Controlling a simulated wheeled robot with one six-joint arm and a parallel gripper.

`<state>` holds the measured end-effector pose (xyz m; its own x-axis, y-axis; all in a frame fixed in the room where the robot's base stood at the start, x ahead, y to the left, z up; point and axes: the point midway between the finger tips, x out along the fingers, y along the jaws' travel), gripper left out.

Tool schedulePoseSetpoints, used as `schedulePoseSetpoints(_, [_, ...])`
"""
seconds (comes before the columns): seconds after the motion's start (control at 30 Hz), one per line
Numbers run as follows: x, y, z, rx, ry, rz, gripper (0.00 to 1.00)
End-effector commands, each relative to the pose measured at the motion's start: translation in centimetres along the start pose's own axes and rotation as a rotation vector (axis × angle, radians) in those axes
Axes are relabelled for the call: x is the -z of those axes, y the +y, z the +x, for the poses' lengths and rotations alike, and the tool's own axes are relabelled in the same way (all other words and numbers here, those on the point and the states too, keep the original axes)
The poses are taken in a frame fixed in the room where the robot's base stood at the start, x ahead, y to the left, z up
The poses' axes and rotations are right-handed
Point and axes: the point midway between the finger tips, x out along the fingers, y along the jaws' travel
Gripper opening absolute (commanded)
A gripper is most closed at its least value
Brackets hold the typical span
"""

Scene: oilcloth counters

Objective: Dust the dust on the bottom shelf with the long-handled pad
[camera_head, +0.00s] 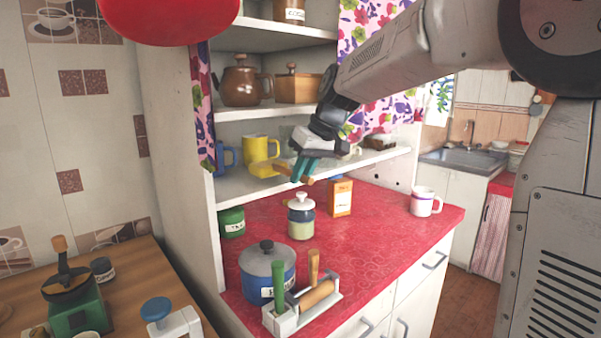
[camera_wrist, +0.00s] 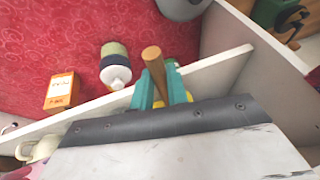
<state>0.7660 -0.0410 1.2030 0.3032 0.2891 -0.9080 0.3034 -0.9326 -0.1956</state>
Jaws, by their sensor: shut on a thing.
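My gripper (camera_head: 303,171), with teal fingers, is shut on the wooden handle (camera_head: 282,168) of the long-handled pad. The yellow pad (camera_head: 264,170) is at the bottom shelf (camera_head: 236,187), just in front of the yellow mug (camera_head: 256,148). I cannot tell whether it touches the shelf. In the wrist view the handle end (camera_wrist: 152,55) sticks out between my fingers (camera_wrist: 160,88), over the shelf's front edge (camera_wrist: 222,66). The pad there is mostly hidden behind the fingers. I cannot make out the dust clearly.
A blue mug (camera_head: 224,157) stands left of the yellow mug. A white cup (camera_head: 351,152) is farther right on the shelf. Below, the red counter (camera_head: 385,235) holds a lidded jar (camera_head: 301,217), orange box (camera_head: 341,198), pot (camera_head: 267,274) and white mug (camera_head: 424,202). A curtain (camera_head: 368,25) hangs at right.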

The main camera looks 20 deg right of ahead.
Motion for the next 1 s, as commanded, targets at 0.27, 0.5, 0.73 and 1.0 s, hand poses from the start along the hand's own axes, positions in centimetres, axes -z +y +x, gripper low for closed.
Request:
schedulePoseSetpoints(0.27, [-3.2,0.0,-1.4,-0.001,0.002,0.002,0.0])
schedulePoseSetpoints(0.5, [-5.9,0.0,-2.5,-0.001,0.002,0.001,0.0])
schedulePoseSetpoints(0.73, [-8.4,0.1,-3.5,-0.002,0.002,0.001,0.0])
schedulePoseSetpoints(1.0, [-11.1,0.0,-4.5,-0.001,0.0,0.001,0.0])
